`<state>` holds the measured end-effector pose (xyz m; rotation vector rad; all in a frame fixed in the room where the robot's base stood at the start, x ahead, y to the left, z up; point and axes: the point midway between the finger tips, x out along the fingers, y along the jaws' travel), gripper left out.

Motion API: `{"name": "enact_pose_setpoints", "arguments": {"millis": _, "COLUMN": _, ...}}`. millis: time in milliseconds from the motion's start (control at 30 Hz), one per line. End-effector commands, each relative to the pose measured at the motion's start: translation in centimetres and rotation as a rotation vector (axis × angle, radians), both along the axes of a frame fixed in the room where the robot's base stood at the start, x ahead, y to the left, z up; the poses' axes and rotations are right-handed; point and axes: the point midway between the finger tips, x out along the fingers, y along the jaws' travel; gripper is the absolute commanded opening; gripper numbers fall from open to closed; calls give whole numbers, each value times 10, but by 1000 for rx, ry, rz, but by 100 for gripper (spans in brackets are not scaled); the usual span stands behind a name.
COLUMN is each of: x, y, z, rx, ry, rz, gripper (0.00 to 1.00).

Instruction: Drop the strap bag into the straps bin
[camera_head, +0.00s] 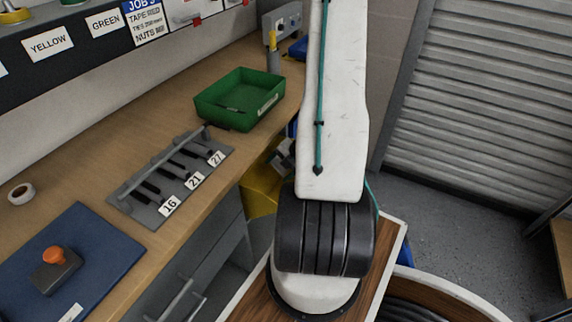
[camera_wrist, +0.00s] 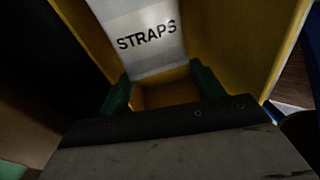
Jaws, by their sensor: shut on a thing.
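In the wrist view, my gripper (camera_wrist: 162,88) shows as two green fingers, set apart, with yellow surface between and beyond them. The sides of a yellow container (camera_wrist: 240,40) rise to the left and right of the fingers. A whitish panel lettered STRAPS (camera_wrist: 147,38) lies just beyond the fingertips; I cannot tell whether it belongs to the bag or the bin. The strap bag's outline is not clear in the dark view. In the head view, part of a yellow bin (camera_head: 262,190) shows beside the bench, largely behind my arm, which hides my gripper.
The wooden bench (camera_head: 95,165) runs along the left. It carries a green tray (camera_head: 210,118), a grey wrench rack (camera_head: 150,213), a blue mat (camera_head: 105,245) and a tape roll (camera_head: 21,193). Grey drawers (camera_head: 215,250) stand below. Grey floor (camera_head: 450,190) is open at right.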

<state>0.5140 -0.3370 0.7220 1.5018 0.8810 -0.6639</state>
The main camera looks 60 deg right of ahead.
Motion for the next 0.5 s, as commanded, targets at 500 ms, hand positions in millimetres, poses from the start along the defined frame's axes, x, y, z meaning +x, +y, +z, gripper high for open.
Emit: {"name": "enact_pose_setpoints", "arguments": {"millis": 500, "x": 40, "y": 3, "z": -45, "rx": 0, "ry": 0, "rz": 1, "gripper": 40}}
